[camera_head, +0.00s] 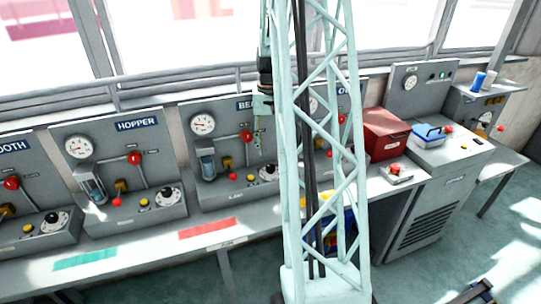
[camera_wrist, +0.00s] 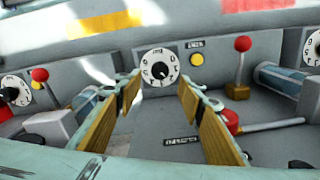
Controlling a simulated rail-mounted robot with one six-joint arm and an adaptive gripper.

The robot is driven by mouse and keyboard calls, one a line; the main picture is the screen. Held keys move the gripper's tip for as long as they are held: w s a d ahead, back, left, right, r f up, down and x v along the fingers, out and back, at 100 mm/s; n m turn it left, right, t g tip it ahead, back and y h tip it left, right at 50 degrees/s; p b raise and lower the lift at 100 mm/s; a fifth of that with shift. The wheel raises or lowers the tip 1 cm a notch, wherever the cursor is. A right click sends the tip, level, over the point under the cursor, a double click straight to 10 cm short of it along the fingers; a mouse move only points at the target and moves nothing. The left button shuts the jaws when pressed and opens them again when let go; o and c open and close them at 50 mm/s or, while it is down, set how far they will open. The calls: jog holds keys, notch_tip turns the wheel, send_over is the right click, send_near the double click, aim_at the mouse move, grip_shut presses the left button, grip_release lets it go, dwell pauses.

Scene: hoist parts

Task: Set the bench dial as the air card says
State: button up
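A round white dial (camera_wrist: 160,67) with a black knob and dark marks sits between my finger lines in the wrist view, seen upside down. It seems to be the dial (camera_head: 269,173) at the lower right of the panel whose sign starts "BE", partly hidden by my mast. The dial's setting is too small to read surely. My gripper (camera_wrist: 160,92) is open and empty, its wood-coloured pads apart. In the head view my gripper (camera_head: 258,140) hangs in front of that panel, above the dial. I cannot pick out an air card for certain.
The HOPPER panel (camera_head: 115,165) stands left, with its own dial (camera_head: 167,195). A red box (camera_head: 387,133) and blue caddy (camera_head: 430,133) stand right. A red strip (camera_head: 207,228) lies on the bench front.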

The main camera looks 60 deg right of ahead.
jog(key=shift+r, duration=1.8)
jog(key=shift+r, duration=0.1)
